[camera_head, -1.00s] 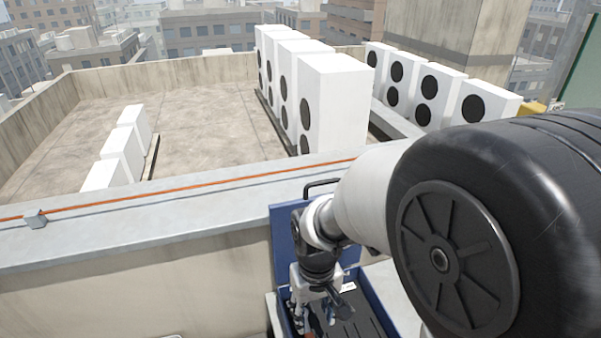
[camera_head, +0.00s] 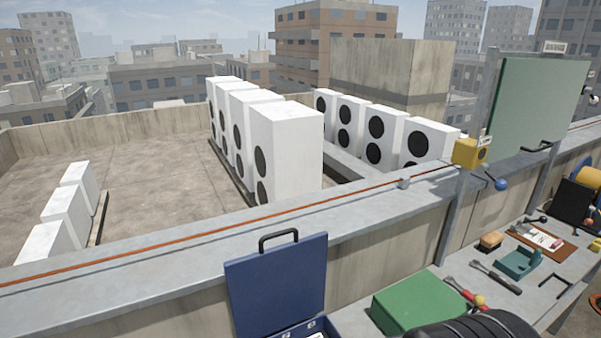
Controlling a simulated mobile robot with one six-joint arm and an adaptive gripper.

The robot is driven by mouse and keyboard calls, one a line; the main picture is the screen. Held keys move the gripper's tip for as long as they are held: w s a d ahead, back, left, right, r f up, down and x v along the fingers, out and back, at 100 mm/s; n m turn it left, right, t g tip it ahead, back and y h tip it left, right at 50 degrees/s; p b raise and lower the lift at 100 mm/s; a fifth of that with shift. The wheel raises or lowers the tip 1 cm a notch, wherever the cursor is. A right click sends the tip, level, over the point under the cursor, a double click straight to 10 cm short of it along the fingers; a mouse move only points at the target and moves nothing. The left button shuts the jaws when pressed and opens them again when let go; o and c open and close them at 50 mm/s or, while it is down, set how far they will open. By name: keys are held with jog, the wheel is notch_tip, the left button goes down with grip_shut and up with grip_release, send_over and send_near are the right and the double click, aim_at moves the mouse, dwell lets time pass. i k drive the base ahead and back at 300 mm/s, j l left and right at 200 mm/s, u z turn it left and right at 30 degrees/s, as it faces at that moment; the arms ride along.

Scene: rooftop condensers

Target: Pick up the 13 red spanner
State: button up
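I cannot make out a 13 red spanner for certain. The blue case (camera_head: 277,287) stands open at the bottom, its lid upright with a black handle on top. Only a thin strip of its inside shows at the lower edge, with small pale labels, so its contents are hidden. A red-handled tool (camera_head: 460,290) lies on the grey bench to the right, too small to name. My gripper is out of the picture; only a dark rounded part of my arm shows at the bottom right.
A green box (camera_head: 415,302) sits on the bench (camera_head: 540,292) right of the case. Beyond it lie a grey tool (camera_head: 497,277), a teal holder (camera_head: 518,262) and a clipboard (camera_head: 541,238). A parapet (camera_head: 200,240) runs behind, with a yellow box (camera_head: 468,153) on a post.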

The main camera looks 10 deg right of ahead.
aim_at(466, 294)
jog(key=z, duration=1.4)
jog(key=i+l+u, duration=0.15)
jog(key=l+u, duration=0.25)
jog(key=i+l+u, duration=0.15)
jog(key=l+u, duration=0.15)
jog(key=u, duration=0.15)
jog(key=l+u, duration=0.4)
jog(key=i+l, duration=0.15)
jog(key=l, duration=0.25)
jog(key=i+l, duration=0.1)
jog(key=l, duration=0.25)
jog(key=i+l+u, duration=0.1)
jog(key=l, duration=0.3)
jog(key=i+l, duration=0.15)
jog(key=l, duration=0.2)
jog(key=i+l, duration=0.15)
jog(key=l, duration=0.25)
jog(key=u, duration=0.05)
